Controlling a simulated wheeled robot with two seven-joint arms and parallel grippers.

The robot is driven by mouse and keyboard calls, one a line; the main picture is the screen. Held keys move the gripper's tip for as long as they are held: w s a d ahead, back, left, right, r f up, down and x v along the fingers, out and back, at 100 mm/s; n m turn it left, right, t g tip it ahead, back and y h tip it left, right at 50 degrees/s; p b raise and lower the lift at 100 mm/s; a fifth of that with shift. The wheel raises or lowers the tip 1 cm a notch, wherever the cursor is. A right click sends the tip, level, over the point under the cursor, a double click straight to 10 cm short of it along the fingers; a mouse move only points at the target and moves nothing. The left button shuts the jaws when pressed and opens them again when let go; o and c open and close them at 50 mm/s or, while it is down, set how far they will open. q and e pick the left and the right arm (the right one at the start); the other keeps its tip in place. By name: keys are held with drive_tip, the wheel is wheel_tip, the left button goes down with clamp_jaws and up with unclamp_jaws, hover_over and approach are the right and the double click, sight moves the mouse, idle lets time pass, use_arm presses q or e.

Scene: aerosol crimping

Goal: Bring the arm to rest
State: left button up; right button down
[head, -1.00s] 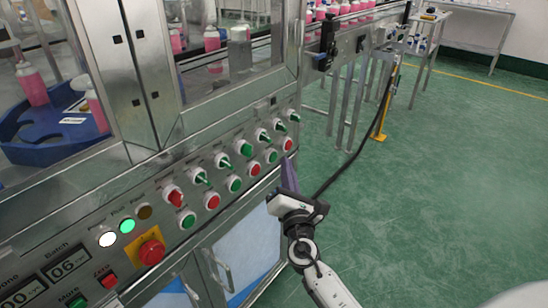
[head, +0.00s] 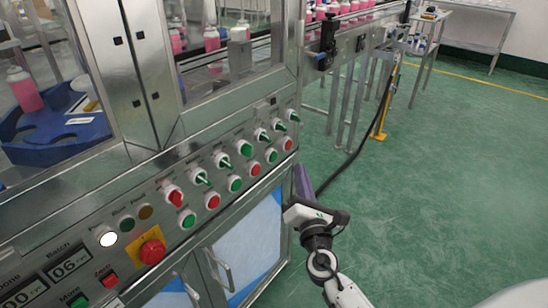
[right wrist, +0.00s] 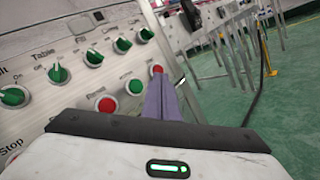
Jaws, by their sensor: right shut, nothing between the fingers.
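My right gripper (head: 299,172) hangs just right of the machine's corner in the head view, its purple fingers pointing up. The fingers are shut with nothing between them. In the right wrist view the shut purple fingers (right wrist: 161,98) overlap the panel's right end, close below a red button (right wrist: 157,70). In the head view the gripper is apart from the control panel (head: 222,200), with its green and red buttons and knobs. My left gripper does not show.
A red emergency stop (head: 152,252) sits on a yellow plate. Lower cabinet doors (head: 250,245) have a protruding handle (head: 222,270). A black cable (head: 362,140) runs down behind the gripper. The green floor (head: 450,190) at the right is open. A blue turntable (head: 60,140) carries bottles.

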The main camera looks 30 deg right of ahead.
idle(0.4)
